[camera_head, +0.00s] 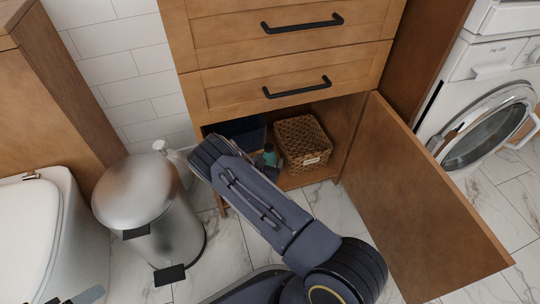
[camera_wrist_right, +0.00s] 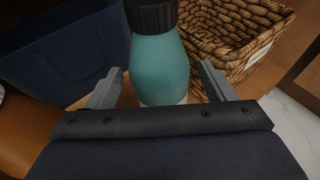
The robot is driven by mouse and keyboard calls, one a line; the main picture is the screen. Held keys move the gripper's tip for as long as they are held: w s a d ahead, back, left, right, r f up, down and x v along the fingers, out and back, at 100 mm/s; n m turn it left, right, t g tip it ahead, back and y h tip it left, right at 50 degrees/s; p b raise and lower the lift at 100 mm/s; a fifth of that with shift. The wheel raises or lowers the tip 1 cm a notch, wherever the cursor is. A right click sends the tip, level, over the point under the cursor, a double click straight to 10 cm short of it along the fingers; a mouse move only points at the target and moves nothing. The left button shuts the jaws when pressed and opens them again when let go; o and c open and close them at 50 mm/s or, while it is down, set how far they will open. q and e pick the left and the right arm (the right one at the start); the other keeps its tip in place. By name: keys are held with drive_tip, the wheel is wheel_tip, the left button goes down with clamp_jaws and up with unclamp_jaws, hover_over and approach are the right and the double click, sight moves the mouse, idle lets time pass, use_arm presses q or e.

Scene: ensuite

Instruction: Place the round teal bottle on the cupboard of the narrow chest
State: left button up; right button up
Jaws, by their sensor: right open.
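The round teal bottle (camera_wrist_right: 160,68) with a dark cap stands on the cupboard floor of the narrow chest (camera_head: 292,62). In the head view a small part of the bottle (camera_head: 269,156) shows beside my right arm. My right gripper (camera_wrist_right: 160,76) is open, with one finger on each side of the bottle. I cannot tell if the fingers touch it. In the head view my right forearm hides most of that gripper. Grey finger-like parts at the bottom left edge seem to be my left gripper (camera_head: 78,297), mostly cut off.
A wicker basket (camera_head: 302,143) stands right of the bottle and a dark blue bag (camera_wrist_right: 62,45) left of it. The cupboard door (camera_head: 420,205) is swung open to the right. A metal bin (camera_head: 150,205) and a toilet (camera_head: 45,240) stand left; a washing machine (camera_head: 485,110) is at right.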

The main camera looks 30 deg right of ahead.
drive_tip(key=p+v, duration=0.3)
drive_tip(key=v, duration=0.6)
drive_tip(key=s+d+r+m+g+y, duration=0.1)
drive_tip(key=s+d+r+m+g, duration=0.2)
drive_tip(key=s+r+m+g, duration=0.45)
drive_tip(key=s+d+r+m+g, duration=0.4)
drive_tip(key=r+m, duration=0.6)
drive_tip(key=r, duration=0.1)
drive_tip(key=s+a+r+m+t+y, duration=0.7)
drive_tip(key=s+a+r+m+y, duration=0.4)
drive_tip(key=r, duration=0.7)
drive_tip(key=s+a+y, duration=0.2)
drive_tip(key=s+a, duration=0.2)
drive_tip(key=shift+s+a, duration=0.2)
drive_tip(key=shift+a, duration=0.05)
